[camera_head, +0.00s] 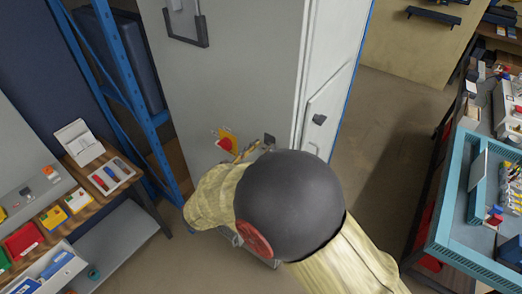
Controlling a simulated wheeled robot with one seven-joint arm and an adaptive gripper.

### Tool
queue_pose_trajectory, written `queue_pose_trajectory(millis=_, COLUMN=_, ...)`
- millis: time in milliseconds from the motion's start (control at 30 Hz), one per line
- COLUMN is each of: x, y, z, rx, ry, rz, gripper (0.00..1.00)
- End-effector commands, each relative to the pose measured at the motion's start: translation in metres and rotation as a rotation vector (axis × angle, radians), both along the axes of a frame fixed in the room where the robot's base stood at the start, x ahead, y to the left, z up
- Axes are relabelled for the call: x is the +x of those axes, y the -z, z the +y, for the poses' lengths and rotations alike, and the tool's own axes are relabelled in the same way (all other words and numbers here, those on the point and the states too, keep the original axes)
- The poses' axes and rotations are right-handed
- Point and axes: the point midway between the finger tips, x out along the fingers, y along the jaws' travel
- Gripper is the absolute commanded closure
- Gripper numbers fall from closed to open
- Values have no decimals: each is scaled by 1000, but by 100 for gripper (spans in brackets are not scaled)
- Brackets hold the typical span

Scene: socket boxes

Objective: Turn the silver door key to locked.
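A tall light-grey cabinet (240,60) stands in the middle. A small dark square fitting (269,139) is on its front face, just above my arm. I cannot make out a silver key there, and my arm covers the area below. My arm, with a yellowish cover and a dark round joint, reaches across the lower front of the cabinet. Thin brownish parts (246,152) show between the arm and the cabinet face; I cannot tell whether they belong to my gripper. My gripper is otherwise hidden behind the arm.
A yellow and red sticker (226,140) is on the cabinet front. A bench (150,172) with coloured boxes stands left, and a teal-framed table (446,215) right. Floor between cabinet and table is clear.

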Motion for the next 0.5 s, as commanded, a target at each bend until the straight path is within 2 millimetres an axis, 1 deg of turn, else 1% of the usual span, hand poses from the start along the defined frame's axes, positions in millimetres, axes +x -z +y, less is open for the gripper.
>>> queue_pose_trajectory(millis=67, x=0, y=0, z=0, rx=0, ry=0, rz=0, gripper=72)
queue_pose_trajectory(millis=500, x=0, y=0, z=0, rx=0, ry=0, rz=0, gripper=97)
